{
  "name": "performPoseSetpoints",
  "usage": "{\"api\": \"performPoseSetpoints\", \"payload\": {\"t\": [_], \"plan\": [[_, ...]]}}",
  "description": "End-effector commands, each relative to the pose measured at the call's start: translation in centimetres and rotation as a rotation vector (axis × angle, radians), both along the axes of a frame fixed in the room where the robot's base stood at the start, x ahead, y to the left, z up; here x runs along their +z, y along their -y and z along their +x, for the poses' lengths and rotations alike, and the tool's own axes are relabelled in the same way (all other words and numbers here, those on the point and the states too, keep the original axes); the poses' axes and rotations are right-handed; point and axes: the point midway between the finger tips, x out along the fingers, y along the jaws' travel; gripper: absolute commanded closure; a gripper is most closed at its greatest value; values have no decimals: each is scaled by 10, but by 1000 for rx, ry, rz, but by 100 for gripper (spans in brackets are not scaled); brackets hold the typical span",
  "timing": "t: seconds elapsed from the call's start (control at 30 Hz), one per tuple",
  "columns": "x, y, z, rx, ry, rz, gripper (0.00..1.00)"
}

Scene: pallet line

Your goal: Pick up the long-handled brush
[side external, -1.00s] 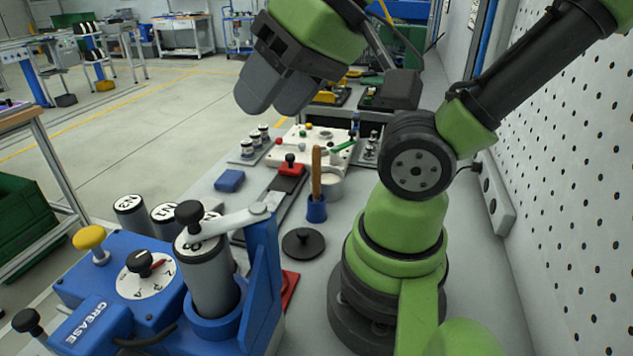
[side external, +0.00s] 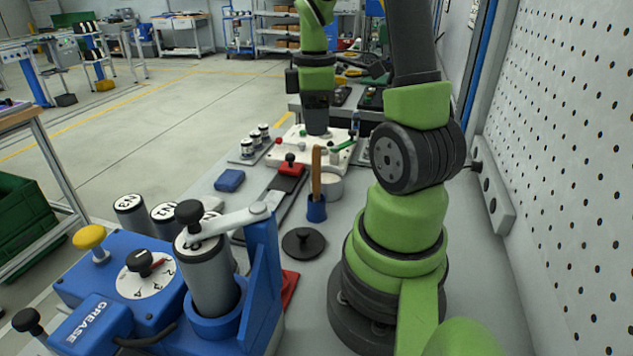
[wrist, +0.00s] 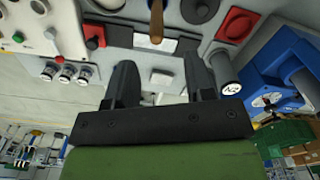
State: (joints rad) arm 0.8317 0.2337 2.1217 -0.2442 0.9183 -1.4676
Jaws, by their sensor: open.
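The long-handled brush (side external: 316,172) has a brown wooden handle and stands upright in a small blue cup (side external: 316,209) on the bench; its lower end is hidden in the cup. In the wrist view the brush handle (wrist: 156,20) shows at the top edge, beyond my fingers. My gripper (side external: 317,131) points down over the white fixture plate, behind the brush in the side view, and is apart from it. In the wrist view my gripper (wrist: 162,75) has its two dark fingers spread, with nothing held between them.
A white pot (side external: 331,187) stands right beside the cup. A black knobbed lid (side external: 303,243) lies in front. The blue grease machine (side external: 105,300) fills the front left. A pegboard wall (side external: 570,150) bounds the right.

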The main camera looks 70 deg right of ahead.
Motion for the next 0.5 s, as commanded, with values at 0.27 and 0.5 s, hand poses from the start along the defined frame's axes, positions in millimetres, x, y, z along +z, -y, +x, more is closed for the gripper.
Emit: {"api": "performPoseSetpoints", "payload": {"t": [0.27, 0.5], "plan": [[-28, 0, 0, -1, -1, 2, 51], [-62, 4, -3, -2, -3, 5, 51]]}}
